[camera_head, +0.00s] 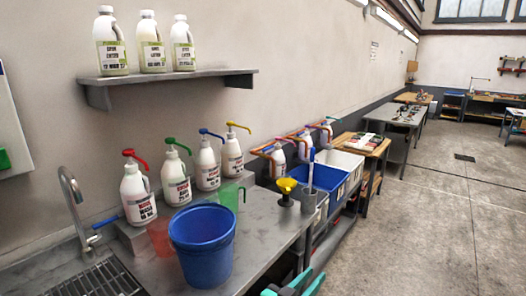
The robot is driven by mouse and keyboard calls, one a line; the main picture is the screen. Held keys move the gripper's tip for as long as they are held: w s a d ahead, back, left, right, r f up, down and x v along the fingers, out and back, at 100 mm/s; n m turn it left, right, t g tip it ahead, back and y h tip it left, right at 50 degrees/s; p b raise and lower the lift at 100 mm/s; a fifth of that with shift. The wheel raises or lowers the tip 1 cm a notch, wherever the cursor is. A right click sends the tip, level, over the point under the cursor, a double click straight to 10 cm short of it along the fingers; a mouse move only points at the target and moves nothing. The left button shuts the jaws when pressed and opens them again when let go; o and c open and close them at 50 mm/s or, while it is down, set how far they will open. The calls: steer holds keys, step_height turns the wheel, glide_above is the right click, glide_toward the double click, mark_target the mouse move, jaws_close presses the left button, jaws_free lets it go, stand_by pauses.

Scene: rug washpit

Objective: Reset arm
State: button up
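A teal and dark part, which looks like the tip of my gripper (292,285), shows at the bottom edge, just right of the grey counter's front edge. Most of it is cut off by the frame, so I cannot tell whether it is open or shut. I see nothing held in it. The rest of my arm is out of view.
A sink tap (73,205) is at left. Blue (316,178) and white bins stand beyond. The floor (425,225) at right is clear.

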steer(key=s+a+f+n+t+y, duration=0.25)
steer(key=s+f+n+y, duration=0.2)
steer(key=s+f, duration=0.5)
steer(key=s+a+f+n+t+y, duration=0.1)
steer(key=s+a+f+n+y, duration=0.3)
steer(key=s+f, duration=0.6)
steer(key=s+a+r+m+y, duration=0.1)
steer(key=s+a, duration=0.2)
steer(key=s, duration=0.9)
steer(key=s+a+r+m+y, duration=0.1)
steer(key=s+a, duration=0.2)
steer(key=s, duration=0.9)
steer(key=shift+s+a+g, duration=0.4)
steer(key=shift+g, duration=0.05)
